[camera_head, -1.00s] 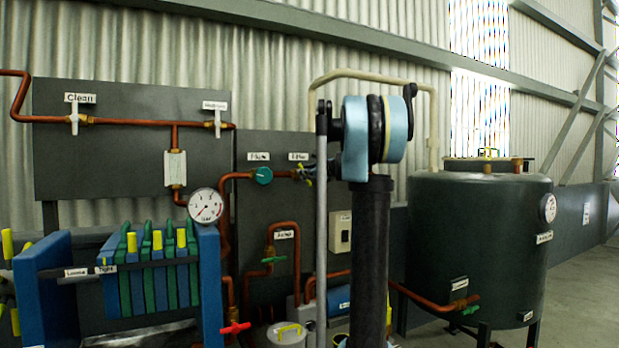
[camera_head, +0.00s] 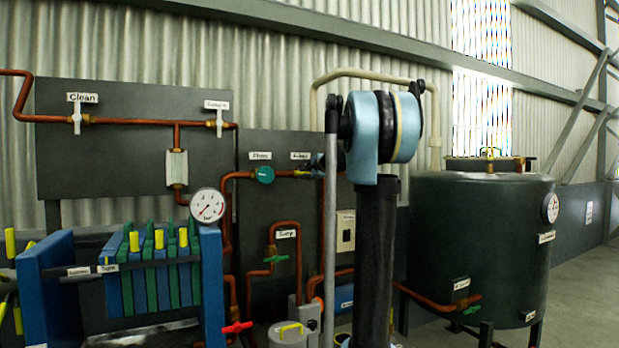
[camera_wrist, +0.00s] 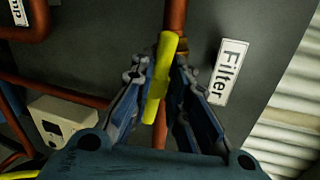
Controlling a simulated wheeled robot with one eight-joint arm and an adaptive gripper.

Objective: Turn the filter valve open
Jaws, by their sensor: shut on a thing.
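The filter valve's yellow handle (camera_wrist: 158,82) is in the middle of the wrist view, beside a brass fitting (camera_wrist: 181,48) on a copper pipe (camera_wrist: 175,14). It lies nearly along the pipe, slightly tilted to it. My gripper (camera_wrist: 161,70) is shut on the handle, one finger on each side. The white Filter label (camera_wrist: 229,71) is just right of the right finger. In the head view, the Filter label (camera_head: 300,156) shows on the dark panel.
A teal valve knob (camera_head: 264,174) sits left on the same pipe. A pressure gauge (camera_head: 208,205) and the blue and green filter press (camera_head: 160,270) are at left. A dark tank (camera_head: 480,235) stands right. A white box (camera_wrist: 65,125) is low in the wrist view.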

